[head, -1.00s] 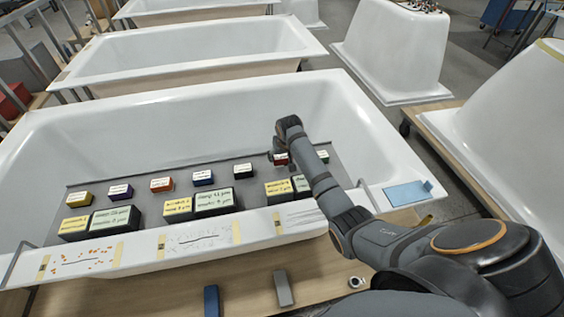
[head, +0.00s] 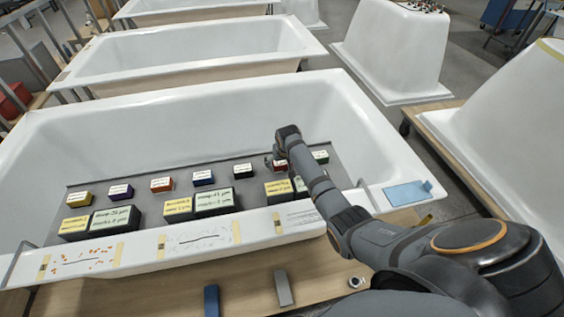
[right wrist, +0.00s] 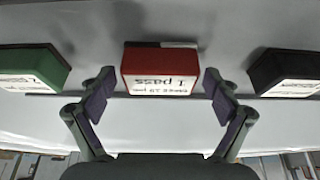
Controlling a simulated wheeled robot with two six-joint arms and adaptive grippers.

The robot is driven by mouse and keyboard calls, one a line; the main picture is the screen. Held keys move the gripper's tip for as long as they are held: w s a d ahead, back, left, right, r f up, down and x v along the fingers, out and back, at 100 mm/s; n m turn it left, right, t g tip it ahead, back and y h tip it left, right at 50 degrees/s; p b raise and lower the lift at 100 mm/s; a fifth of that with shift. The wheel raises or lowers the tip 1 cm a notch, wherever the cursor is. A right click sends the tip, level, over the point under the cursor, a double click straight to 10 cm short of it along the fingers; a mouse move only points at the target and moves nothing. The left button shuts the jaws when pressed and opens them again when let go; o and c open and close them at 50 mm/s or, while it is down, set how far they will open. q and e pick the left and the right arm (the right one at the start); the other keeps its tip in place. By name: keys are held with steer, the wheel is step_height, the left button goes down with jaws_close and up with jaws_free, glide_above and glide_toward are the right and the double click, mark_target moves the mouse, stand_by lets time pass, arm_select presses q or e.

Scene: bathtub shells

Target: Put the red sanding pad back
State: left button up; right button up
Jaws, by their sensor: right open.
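The red sanding pad (right wrist: 160,70), a small block with a white label, sits on the grey mat (head: 150,232) inside the nearest tub. In the head view the red pad (head: 280,163) is partly hidden by my right gripper (head: 272,160). In the right wrist view my right gripper (right wrist: 159,90) is open, with one finger on each side of the red pad and gaps visible between fingers and pad. My left gripper is not in view.
A green pad (head: 321,157) and a black pad (head: 243,170) flank the red one. Several other coloured pads and larger labelled blocks stand along the mat. The white tub (head: 385,150) has raised walls; a blue sheet (head: 403,195) lies on its right rim.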

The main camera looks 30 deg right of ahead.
steer(key=shift+r, duration=0.1)
steer(key=shift+r, duration=0.35)
steer(key=p+v, duration=0.1)
steer(key=v, duration=1)
steer(key=shift+s+r, duration=0.2)
